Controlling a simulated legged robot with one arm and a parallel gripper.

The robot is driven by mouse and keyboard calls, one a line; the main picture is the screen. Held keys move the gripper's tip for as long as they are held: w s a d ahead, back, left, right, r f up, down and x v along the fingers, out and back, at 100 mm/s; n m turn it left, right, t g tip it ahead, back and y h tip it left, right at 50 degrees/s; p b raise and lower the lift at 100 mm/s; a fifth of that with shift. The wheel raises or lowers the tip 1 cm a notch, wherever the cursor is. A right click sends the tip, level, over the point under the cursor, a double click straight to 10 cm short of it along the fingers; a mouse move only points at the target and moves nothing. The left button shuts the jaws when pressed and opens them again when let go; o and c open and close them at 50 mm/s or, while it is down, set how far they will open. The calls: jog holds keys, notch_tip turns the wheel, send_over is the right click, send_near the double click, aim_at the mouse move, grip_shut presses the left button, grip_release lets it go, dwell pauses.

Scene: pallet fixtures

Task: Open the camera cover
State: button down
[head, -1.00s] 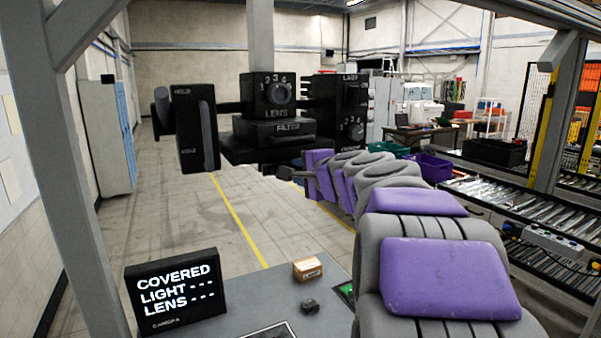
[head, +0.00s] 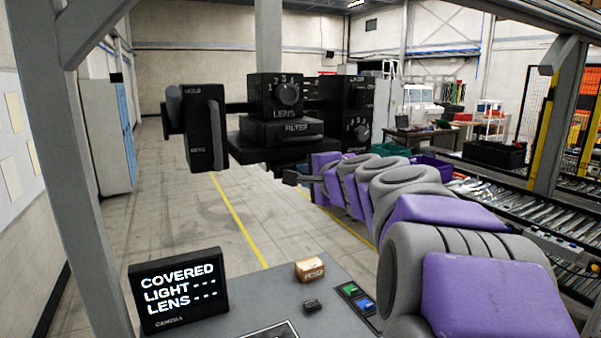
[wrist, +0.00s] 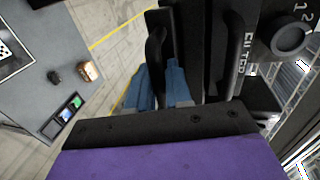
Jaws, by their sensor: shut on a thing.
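The black camera assembly (head: 270,105) hangs in the middle of the head view, with a LENS dial (head: 288,93) and a FILTER block (head: 281,131). In the wrist view a black panel with a curved handle (wrist: 155,48), apparently the camera cover, is beside the FILTER block. My gripper (wrist: 161,75) has its blue fingers on either side of this handle and is shut on it. In the head view my gripper (head: 290,177) is below the assembly, its fingertips hard to make out. The screen (head: 178,287) reads COVERED, with dashes for LIGHT and LENS.
A black box with a handle (head: 205,127) sticks out at the assembly's left, and a box with dials (head: 355,112) at its right. The grey table (head: 265,300) holds a small brown box (head: 309,270) and colored buttons (head: 358,297). A grey post (head: 75,170) stands at left.

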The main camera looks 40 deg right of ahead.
jog(key=f+p+v, duration=0.1)
jog(key=f+v, duration=0.1)
jog(key=v, duration=0.8)
jog(key=shift+s, duration=0.35)
jog(key=c, duration=1.4)
grip_release()
jog(key=shift+o, duration=0.8)
jog(key=shift+d+f, duration=0.1)
jog(key=shift+d, duration=0.15)
jog(key=shift+p, duration=0.35)
